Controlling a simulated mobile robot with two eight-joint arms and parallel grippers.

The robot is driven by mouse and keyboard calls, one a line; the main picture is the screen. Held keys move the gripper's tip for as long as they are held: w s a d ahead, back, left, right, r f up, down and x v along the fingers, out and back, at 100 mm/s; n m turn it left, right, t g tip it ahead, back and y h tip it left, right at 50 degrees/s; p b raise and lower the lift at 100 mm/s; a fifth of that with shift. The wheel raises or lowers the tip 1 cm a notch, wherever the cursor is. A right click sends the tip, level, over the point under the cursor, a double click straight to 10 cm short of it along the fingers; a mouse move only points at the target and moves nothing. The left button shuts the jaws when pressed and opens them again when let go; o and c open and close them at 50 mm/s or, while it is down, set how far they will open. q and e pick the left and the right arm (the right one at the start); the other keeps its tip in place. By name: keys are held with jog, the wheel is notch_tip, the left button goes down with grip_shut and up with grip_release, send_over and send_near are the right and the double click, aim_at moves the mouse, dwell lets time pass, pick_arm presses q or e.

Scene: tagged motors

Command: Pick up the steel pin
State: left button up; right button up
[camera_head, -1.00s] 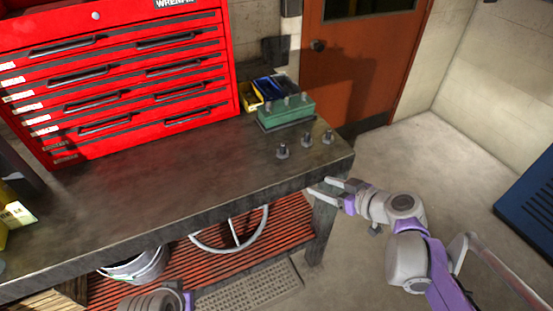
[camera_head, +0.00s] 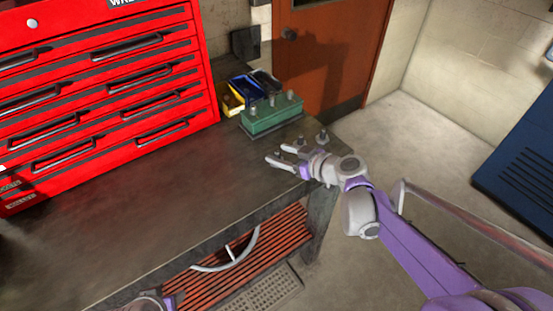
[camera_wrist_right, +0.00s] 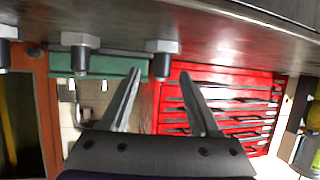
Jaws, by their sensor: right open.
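Small grey steel pins with wide hexagonal bases stand upright on the dark workbench near its right corner. One pin (camera_head: 322,136) shows clearly to the right of my right gripper (camera_head: 273,153); another (camera_head: 300,142) is partly hidden behind it. The wrist view, with the bench at the top, shows a pin (camera_wrist_right: 162,54) close to the fingers, another pin (camera_wrist_right: 80,52) left of it and a third (camera_wrist_right: 6,45) at the left edge. My right gripper (camera_wrist_right: 160,74) is open, with nothing between its fingers. My left gripper's fingers are not visible.
A green block (camera_head: 275,119) with several upright pins stands behind the loose pins. Blue and yellow bins (camera_head: 240,92) are behind it. A red tool chest (camera_head: 105,95) fills the back left. The workbench (camera_head: 170,190) is clear in the middle.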

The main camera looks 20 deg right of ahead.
aim_at(269, 152)
jog(key=x, duration=0.5)
jog(key=shift+f, duration=0.25)
grip_shut()
